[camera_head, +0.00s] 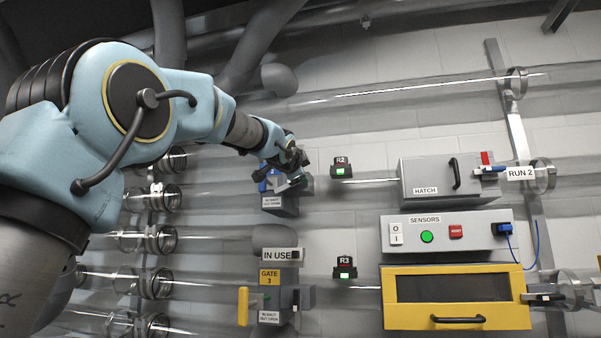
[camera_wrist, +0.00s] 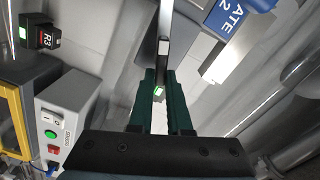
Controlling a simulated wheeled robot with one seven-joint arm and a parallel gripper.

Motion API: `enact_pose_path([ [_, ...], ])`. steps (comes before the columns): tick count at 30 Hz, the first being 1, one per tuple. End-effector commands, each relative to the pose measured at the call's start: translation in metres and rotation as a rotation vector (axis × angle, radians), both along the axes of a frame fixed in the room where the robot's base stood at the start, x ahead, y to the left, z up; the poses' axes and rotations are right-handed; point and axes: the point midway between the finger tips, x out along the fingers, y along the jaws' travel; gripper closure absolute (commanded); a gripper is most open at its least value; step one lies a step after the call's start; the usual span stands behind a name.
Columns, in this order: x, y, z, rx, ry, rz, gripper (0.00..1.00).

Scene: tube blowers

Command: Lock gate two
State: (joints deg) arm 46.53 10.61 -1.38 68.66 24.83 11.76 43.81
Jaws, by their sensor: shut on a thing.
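Gate two's grey unit (camera_head: 283,204) is on the wall in the head view, with an "IN SHUT OUT OPEN" label. Its blue label (camera_head: 267,181) is partly hidden by my gripper. In the wrist view the blue gate 2 label (camera_wrist: 238,14) is at the upper right. My gripper (camera_head: 294,176) is at the upper part of this unit. In the wrist view its dark green fingers (camera_wrist: 163,78) are close together on a thin grey bar with a dark edge (camera_wrist: 164,30). I cannot tell which part of the gate this bar is.
To the right are the R2 box (camera_head: 342,167), lit green, the hatch (camera_head: 427,180), the sensors panel (camera_head: 447,233) and a yellow-framed box (camera_head: 457,316). Clear tubes run along the wall.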

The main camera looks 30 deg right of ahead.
Motion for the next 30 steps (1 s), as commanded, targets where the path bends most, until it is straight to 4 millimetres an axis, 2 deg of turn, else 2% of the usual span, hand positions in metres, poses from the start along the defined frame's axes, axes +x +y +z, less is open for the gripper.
enact_pose_path([
  [13, -0.0014, -0.0012, -0.0061, 0.228, -0.210, -0.001, 1.00],
  [30, -0.0013, -0.0014, -0.0088, 0.295, -0.274, 0.000, 1.00],
])
